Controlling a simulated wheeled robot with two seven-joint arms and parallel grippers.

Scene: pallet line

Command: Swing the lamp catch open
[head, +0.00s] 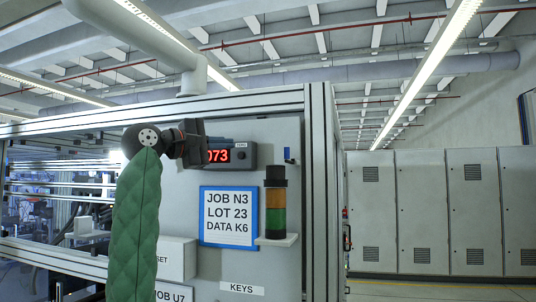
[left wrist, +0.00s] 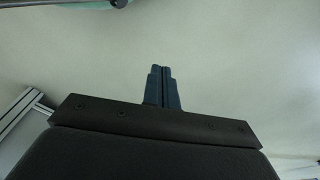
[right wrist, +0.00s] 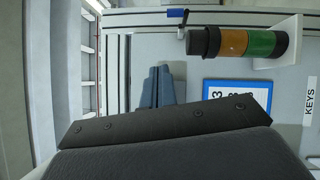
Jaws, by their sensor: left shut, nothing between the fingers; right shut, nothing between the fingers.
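The lamp (head: 276,207), a stack with a black cap, an orange band and a green band, stands on a small white shelf on the grey panel. A small blue catch (head: 288,156) is on the panel just above it. In the right wrist view the catch (right wrist: 176,13) has a blue handle and a dark stem beside the lamp's cap (right wrist: 204,41). My right gripper (right wrist: 157,87) is shut and empty, apart from both; in the head view it is left of the lamp, before the display. My left gripper (left wrist: 163,87) is shut and empty, facing a plain pale surface.
A red-digit display (head: 232,154) is partly hidden behind my right gripper. A blue-framed sign (head: 229,216) hangs left of the lamp. A white box (head: 176,258) and a KEYS label (head: 242,288) are lower. An aluminium post (head: 320,190) bounds the panel's right side.

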